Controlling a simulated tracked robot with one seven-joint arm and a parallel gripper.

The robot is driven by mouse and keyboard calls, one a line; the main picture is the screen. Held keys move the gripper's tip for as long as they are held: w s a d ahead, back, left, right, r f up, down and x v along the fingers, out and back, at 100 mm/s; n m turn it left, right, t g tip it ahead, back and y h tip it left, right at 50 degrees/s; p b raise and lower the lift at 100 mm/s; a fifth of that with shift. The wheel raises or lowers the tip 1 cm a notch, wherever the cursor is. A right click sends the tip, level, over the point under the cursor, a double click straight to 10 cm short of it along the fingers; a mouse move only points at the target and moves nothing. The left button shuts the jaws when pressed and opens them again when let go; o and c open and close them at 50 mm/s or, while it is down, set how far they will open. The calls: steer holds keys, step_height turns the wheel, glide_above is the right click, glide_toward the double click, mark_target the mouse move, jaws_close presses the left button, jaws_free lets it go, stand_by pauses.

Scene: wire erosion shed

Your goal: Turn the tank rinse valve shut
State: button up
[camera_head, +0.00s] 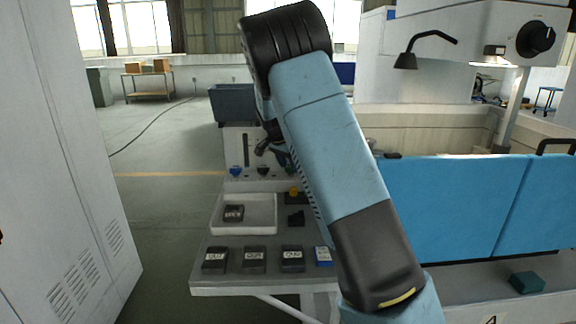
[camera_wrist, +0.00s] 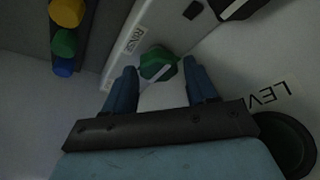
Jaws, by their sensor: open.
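In the wrist view, a green knob (camera_wrist: 157,63) with a pale stripe sits on a light panel. A small label plate (camera_wrist: 131,41) beside it appears to read RINSE. My gripper (camera_wrist: 159,68) is open, with one blue finger on each side of the green knob. The knob shows between the fingertips; I cannot tell whether either finger touches it. In the head view my arm hides most of the gripper and the valve does not show clearly.
Yellow (camera_wrist: 66,12), green and blue round parts line the left. In the head view, a bench (camera_head: 215,238) holds a white tray (camera_head: 262,251) and several dark blocks.

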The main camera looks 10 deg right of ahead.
steer(key=v, duration=1.3)
steer(key=shift+a, duration=0.2)
steer(key=shift+r, duration=0.1)
steer(key=s+d+r+n+t+y, duration=0.1)
steer(key=s+d+r+n+y, duration=0.15)
steer(key=s, duration=0.95)
steer(key=s+d+r+n+y, duration=0.1)
steer(key=s+d+r+n, duration=0.25)
steer(key=s, duration=0.85)
steer(key=s+a+f+n+t, duration=0.1)
steer(key=s+n, duration=0.1)
steer(key=s, duration=0.8)
steer(key=s+f+n+t, duration=0.1)
steer(key=s+f+n, duration=0.1)
steer(key=s, duration=0.9)
steer(key=shift+a+n, duration=0.35)
steer(key=shift+n, duration=0.35)
steer(key=shift+s+f, duration=0.1)
